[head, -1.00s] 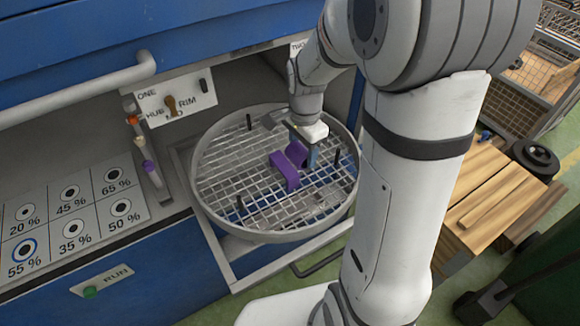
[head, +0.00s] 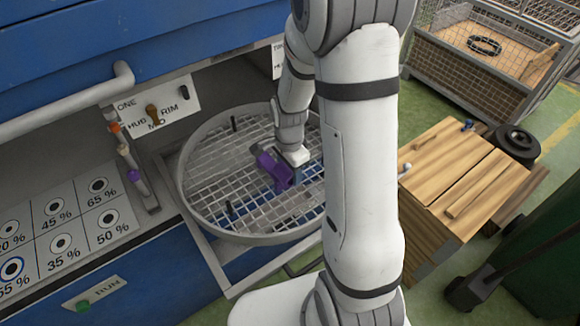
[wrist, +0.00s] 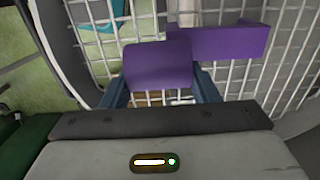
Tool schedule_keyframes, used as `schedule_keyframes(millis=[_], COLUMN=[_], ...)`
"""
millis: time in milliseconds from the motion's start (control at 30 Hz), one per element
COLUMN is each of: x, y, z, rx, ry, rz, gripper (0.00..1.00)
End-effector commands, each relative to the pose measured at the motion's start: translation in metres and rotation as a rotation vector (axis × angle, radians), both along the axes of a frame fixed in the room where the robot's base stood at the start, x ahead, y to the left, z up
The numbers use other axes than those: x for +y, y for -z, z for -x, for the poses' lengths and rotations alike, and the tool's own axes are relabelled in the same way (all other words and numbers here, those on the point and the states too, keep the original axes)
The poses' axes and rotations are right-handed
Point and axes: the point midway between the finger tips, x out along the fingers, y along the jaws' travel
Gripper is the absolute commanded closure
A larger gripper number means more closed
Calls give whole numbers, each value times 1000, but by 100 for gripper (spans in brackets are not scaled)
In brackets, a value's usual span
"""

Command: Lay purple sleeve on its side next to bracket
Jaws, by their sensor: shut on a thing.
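The purple sleeve (wrist: 158,65) is a short piece with a rounded top, held between the blue fingers of my gripper (wrist: 160,88) in the wrist view. The bracket (wrist: 232,42) is a flat purple bar just beyond it and to the right. The sleeve overlaps the bracket's left part in that view, so I cannot tell whether they touch. In the head view, my gripper (head: 278,168) is low over the round mesh turntable (head: 205,165). The two purple parts merge there into one shape, partly covered by the gripper.
The turntable has a raised grey rim and short black pegs, one at the back (head: 234,122) and one at the front left (head: 229,210). Its left mesh is clear. A control panel (head: 60,240) stands to the left and a wooden crate (head: 450,185) to the right.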

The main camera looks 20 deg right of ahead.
Motion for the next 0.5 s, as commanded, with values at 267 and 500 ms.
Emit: schedule_keyframes(millis=[267,500], x=[1,1], y=[3,10], z=[0,0], rx=[-1,-1], ry=[-1,-2], rz=[0,0], gripper=[80,80])
